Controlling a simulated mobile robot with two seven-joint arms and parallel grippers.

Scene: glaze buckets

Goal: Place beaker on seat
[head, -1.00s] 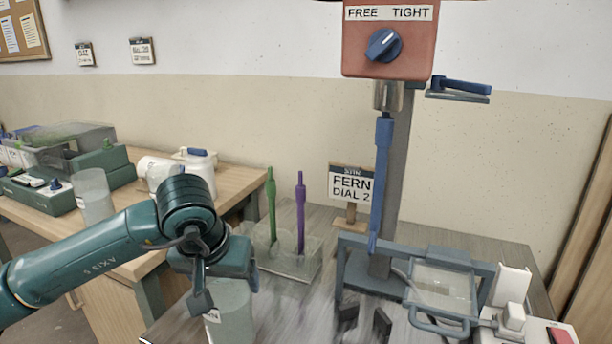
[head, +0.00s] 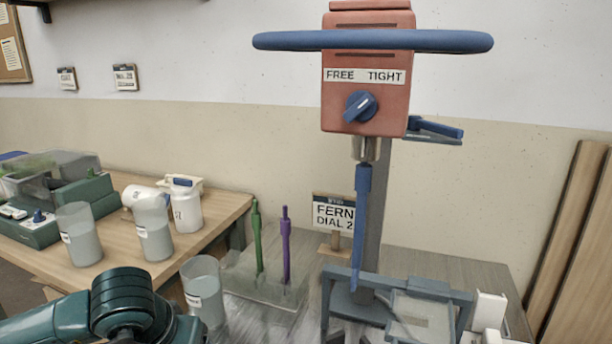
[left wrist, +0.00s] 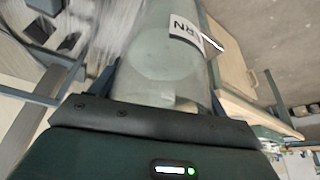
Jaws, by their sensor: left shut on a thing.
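My left gripper (left wrist: 160,98) is shut on a clear beaker (left wrist: 165,50) with pale grey-green contents and a white label ending in "RN". In the head view the beaker (head: 205,285) looks upright at the lower middle left, in front of the rack of stirring rods. My left arm is at the bottom left there, and the fingers are hidden or cut off by the frame edge. The red mixer head (head: 365,95) has a dial and a blue hanging rod (head: 361,220), right of the beaker. I cannot make out the seat clearly. My right gripper is not in view.
A clear rack holds a green rod (head: 257,240) and a purple rod (head: 286,245). A sign (head: 333,216) reads "FERN DIAL 2". A blue frame (head: 345,275) with a clear guard (head: 424,315) stands at the lower right. Two other beakers (head: 80,236) (head: 155,232) stand on the wooden table.

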